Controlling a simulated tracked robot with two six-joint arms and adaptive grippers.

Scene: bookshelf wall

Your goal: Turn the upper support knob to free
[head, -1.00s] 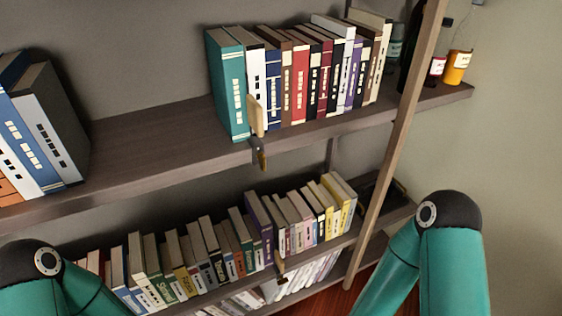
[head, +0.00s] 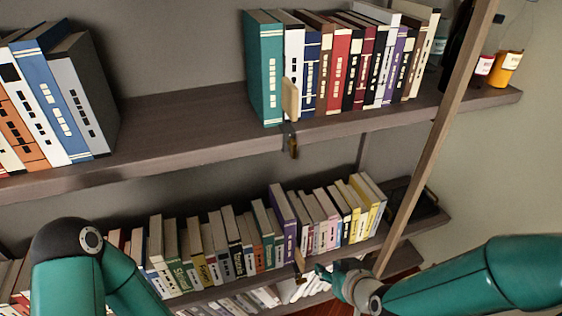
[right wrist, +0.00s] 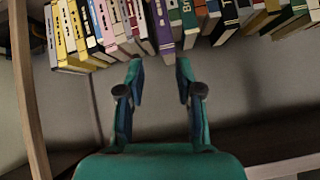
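The upper support is a pale wooden plate (head: 290,98) standing against the front of the upper book row. Its clamp, with a brownish knob part (head: 293,147), hangs at the upper shelf's front edge. The knob's exact setting is too small to tell. My right gripper (head: 322,271) is in front of the lower shelf, well below the upper knob and close to a lower clamp (head: 299,261). In the right wrist view its two fingers (right wrist: 159,72) are apart with nothing between them. My left gripper is out of view; only part of that arm shows at lower left.
The upper shelf (head: 190,120) holds books on both sides of a bare stretch. The lower book row (head: 235,243) is densely filled. A slanted wooden post (head: 437,135) stands to the right, with bottles (head: 506,68) behind it. Space before the upper shelf is open.

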